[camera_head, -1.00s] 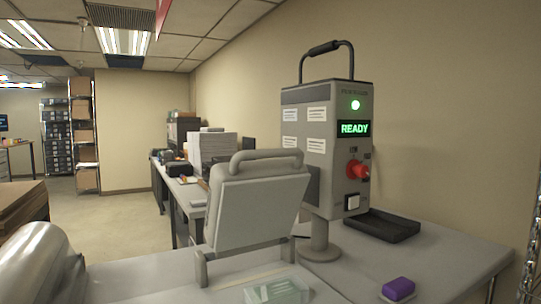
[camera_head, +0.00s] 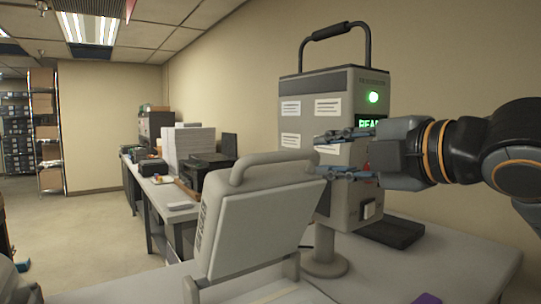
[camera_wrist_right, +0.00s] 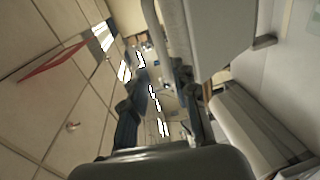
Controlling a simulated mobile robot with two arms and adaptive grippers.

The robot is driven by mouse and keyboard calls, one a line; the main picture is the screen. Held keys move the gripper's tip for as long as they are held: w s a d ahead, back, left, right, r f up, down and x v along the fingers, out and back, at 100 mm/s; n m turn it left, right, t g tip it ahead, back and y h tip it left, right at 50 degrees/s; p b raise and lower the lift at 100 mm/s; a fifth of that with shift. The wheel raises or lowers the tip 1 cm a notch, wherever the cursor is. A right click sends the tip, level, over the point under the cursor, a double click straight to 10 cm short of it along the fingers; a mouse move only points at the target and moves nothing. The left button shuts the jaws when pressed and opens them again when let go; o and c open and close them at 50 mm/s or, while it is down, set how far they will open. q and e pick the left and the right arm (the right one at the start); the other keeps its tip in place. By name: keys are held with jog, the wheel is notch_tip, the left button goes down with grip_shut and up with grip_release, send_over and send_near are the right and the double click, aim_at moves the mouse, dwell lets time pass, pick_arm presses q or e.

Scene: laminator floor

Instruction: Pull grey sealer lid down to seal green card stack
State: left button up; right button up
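The grey sealer lid (camera_head: 250,225) stands raised and tilted in the head view, with a bar handle (camera_head: 275,161) along its top edge. My right gripper (camera_head: 322,155) comes in from the right with its two fingers apart and nothing between them. In the picture its fingertips lie just right of the handle, in front of the control box; I cannot tell the gap in depth. The green card stack cannot be made out at the bottom edge of the head view. My left gripper is not in view.
The grey control box (camera_head: 318,110) with a lit green lamp and carrying handle stands behind the lid on a post. A black tray (camera_head: 395,231) lies to its right. A purple object (camera_head: 428,299) is cut off at the bottom. A desk with printers (camera_head: 207,172) stands behind.

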aim_at(286, 157)
jog(key=p+x, duration=0.2)
jog(key=x, duration=0.6)
jog(key=shift+r, duration=0.1)
jog(key=p+x, duration=0.1)
jog(key=x, duration=0.2)
jog(key=shift+w+a, duration=0.3)
jog(key=shift+w, duration=0.1)
jog(key=shift+w+a, duration=0.1)
jog(key=shift+w, duration=0.05)
grip_shut()
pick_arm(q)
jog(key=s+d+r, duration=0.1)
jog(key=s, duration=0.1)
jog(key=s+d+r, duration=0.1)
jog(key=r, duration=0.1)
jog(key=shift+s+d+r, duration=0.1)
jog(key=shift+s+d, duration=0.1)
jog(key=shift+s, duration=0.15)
